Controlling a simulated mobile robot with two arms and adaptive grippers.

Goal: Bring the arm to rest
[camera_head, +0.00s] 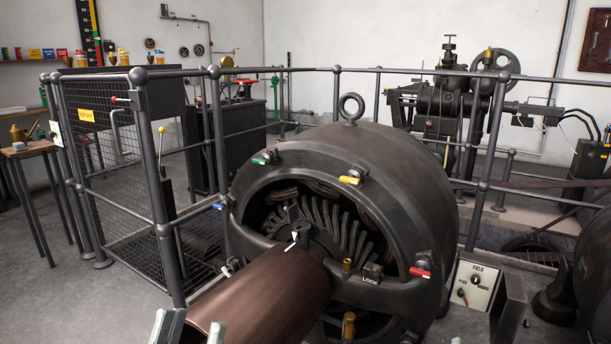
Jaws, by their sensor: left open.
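My left gripper (193,330) shows at the bottom edge, left of centre. Only its two pale fingertips are in view, spread apart, with nothing seen held between them. They are in front of the brown cylinder (265,295) that runs out of the large dark dynamo (385,185). I cannot tell whether the fingertips touch the cylinder. The rest of the left arm is below the picture.
A metal railing (300,70) runs behind the dynamo, with a mesh gate (105,155) at left. A field control box (474,285) stands right of the dynamo. A small side table (28,150) is at far left. Bare floor (60,300) shows at lower left.

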